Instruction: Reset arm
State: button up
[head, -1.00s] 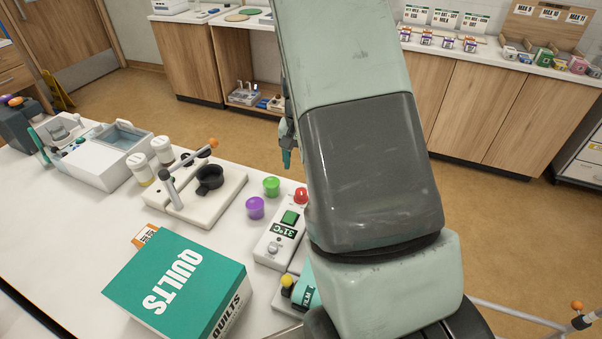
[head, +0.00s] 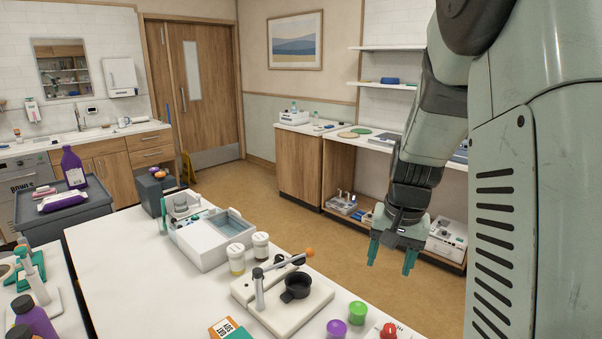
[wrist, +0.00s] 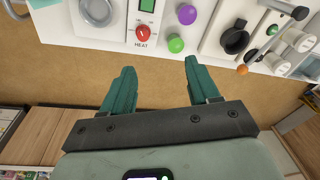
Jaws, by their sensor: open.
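My gripper (head: 392,258) hangs at the right of the head view, its two teal fingers pointing down and spread apart. It is open with nothing between the fingers. In the wrist view my gripper (wrist: 157,82) also shows empty, with brown floor behind the fingers and the white table edge beyond their tips. My arm comes down from the upper right of the head view. The gripper is apart from the table and everything on it.
The white table (head: 130,260) holds a press with a black cup (head: 296,287), two jars (head: 249,251), a grey-white bath (head: 215,238), a green knob (head: 357,312), a purple knob (head: 336,329) and a red knob (head: 388,330). Wooden counters (head: 313,165) stand behind. Open floor lies between.

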jog(key=s+a+r+n+t, duration=0.2)
jog(key=s+a+r, duration=0.3)
jog(key=s+r, duration=0.6)
jog(key=s+a+r+n+t, duration=0.1)
jog(key=s+r, duration=0.1)
jog(key=s, duration=0.3)
jog(key=s+a+r+n+t, duration=0.1)
jog(key=s+r, duration=0.1)
jog(key=s, duration=0.4)
jog(key=shift+r+n, duration=0.25)
jog(key=shift+n, duration=0.15)
